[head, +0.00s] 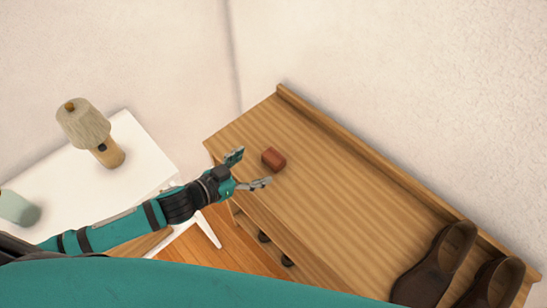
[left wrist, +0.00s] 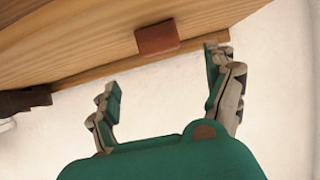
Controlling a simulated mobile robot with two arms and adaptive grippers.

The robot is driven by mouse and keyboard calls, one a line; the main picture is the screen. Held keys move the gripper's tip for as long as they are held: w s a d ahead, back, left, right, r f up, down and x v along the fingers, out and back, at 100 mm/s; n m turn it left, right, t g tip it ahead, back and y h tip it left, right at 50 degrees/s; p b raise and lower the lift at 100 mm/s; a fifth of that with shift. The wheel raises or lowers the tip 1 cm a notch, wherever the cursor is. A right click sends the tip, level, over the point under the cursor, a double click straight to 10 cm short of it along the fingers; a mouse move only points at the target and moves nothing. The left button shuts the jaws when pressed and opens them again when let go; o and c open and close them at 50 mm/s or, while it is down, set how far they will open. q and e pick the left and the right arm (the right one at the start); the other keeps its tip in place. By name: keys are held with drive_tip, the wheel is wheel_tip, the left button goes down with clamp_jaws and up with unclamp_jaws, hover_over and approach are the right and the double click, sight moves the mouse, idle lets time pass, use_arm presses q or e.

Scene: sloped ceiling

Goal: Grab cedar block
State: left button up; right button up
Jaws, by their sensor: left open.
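The cedar block (head: 273,159) is a small reddish-brown block on the wooden dresser top (head: 330,180), near its left end. It also shows in the left wrist view (left wrist: 157,38), beyond and between the two fingers. My left gripper (head: 253,169) is open and empty, just left of the block in the head view. Its fingertips point toward the block, with a visible gap between them. In the left wrist view my left gripper (left wrist: 166,88) has its fingers spread wide, with nothing between them. My right gripper is not in view.
Brown shoes (head: 435,265) stand at the dresser's right end. A raised ledge (head: 370,160) runs along its back by the wall. A white table (head: 75,185) at left holds a lamp (head: 84,125) and a pale green cup (head: 17,208). The dresser's middle is clear.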

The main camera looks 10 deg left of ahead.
sight(274, 156)
use_arm(q)
drive_tip(key=p+x, duration=0.1)
drive_tip(key=x, duration=0.8)
drive_tip(key=shift+w+a+f, duration=0.1)
drive_tip(key=shift+w+f, duration=0.15)
drive_tip(key=c, duration=1.2)
drive_tip(key=shift+o, duration=0.2)
drive_tip(key=shift+r, duration=0.1)
